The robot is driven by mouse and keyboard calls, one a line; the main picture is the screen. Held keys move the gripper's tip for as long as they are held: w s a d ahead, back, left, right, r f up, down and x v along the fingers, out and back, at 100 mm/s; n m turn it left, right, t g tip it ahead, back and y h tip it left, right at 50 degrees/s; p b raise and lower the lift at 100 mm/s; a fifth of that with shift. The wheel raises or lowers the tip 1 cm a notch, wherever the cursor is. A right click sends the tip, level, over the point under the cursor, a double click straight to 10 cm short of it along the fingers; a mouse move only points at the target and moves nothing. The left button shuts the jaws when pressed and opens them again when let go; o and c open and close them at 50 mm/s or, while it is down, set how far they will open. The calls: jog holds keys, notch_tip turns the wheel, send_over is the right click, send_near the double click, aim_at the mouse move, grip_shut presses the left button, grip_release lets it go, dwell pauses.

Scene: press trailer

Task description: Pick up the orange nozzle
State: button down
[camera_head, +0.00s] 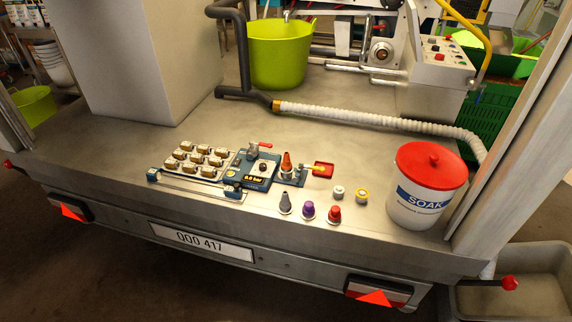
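The orange nozzle (287,162) is a small cone that points upward. It stands on a metal fitting at the right end of a blue device (258,172) with a yellow-lit display, on the grey trailer bed (180,135). Three similar nozzles stand in front of the device: a grey one (285,204), a purple one (308,210) and a red one (334,214). My gripper is not in view.
A tray of several brownish pieces (199,160) lies left of the device. A red square part (324,169) and two small ring-topped pieces (338,193) are on its right. A white SOAK bucket (417,209) with a red lid stands farther right. A white hose (380,120) runs behind.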

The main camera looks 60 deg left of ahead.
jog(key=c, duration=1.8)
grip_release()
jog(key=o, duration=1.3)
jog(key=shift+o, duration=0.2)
